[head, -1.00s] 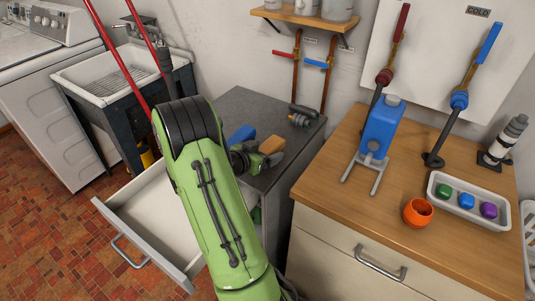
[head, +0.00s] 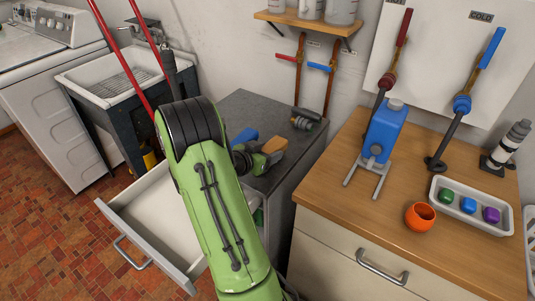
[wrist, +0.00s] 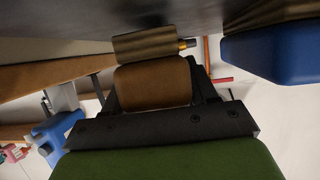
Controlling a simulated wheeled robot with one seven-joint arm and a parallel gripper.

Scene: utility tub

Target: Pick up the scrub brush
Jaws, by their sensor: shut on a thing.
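The scrub brush shows as a brown block (head: 274,145) at the grey cabinet top in the head view. In the wrist view its brown body (wrist: 152,84) sits between my fingers, with a ridged tan part beyond it. My gripper (wrist: 153,88) is shut on the brush; its green and black end also shows in the head view (head: 258,160). My green arm hides part of the cabinet and the gripper. I cannot tell whether the brush touches the cabinet top.
A blue block (head: 244,136) lies close to the brush, left of it. A dark cylindrical fitting (head: 305,118) is behind it. An open drawer (head: 150,215) juts out below.

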